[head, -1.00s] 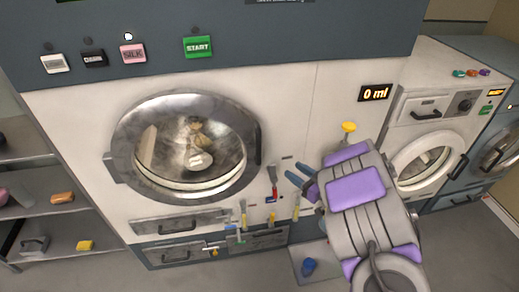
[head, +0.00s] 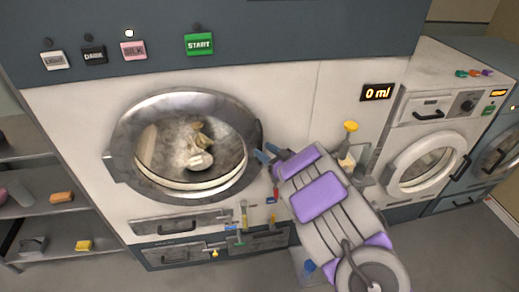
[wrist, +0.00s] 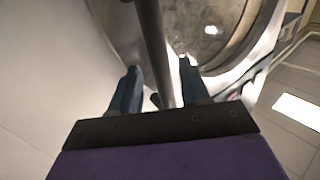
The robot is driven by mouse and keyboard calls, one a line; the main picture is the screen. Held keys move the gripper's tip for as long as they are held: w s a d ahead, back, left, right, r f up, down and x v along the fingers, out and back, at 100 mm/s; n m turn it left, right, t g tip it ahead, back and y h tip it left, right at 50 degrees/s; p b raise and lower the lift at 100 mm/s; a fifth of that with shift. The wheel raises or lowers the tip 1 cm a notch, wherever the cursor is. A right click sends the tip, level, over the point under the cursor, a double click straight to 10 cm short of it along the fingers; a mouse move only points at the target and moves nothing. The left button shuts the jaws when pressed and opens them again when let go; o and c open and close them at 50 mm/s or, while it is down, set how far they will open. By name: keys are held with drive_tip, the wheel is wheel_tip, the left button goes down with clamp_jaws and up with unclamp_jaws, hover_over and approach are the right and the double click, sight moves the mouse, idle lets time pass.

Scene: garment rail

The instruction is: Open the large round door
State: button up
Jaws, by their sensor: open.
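The large round door (head: 122,152) has a grey metal ring and a glass window, and it is shut on the front of the big machine. Its dark bar handle (wrist: 150,45) is on the right side of the ring. In the head view my gripper (head: 266,153) is at the door's right edge, by the handle, and hides part of it. In the wrist view my gripper (wrist: 158,82) is open, with the handle bar running between its two blue fingers. I cannot tell if either finger touches the bar.
Buttons, with a green START button (head: 199,44), sit above the door. Drawers (head: 180,222) and small coloured levers are below it. A yellow knob (head: 351,126) is to the right. Shelves (head: 50,205) stand at left, a smaller white washer (head: 425,115) at right.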

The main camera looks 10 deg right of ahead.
sight(260, 147)
drive_tip(key=shift+x, duration=1.6)
drive_tip(key=shift+r, duration=0.1)
clamp_jaws()
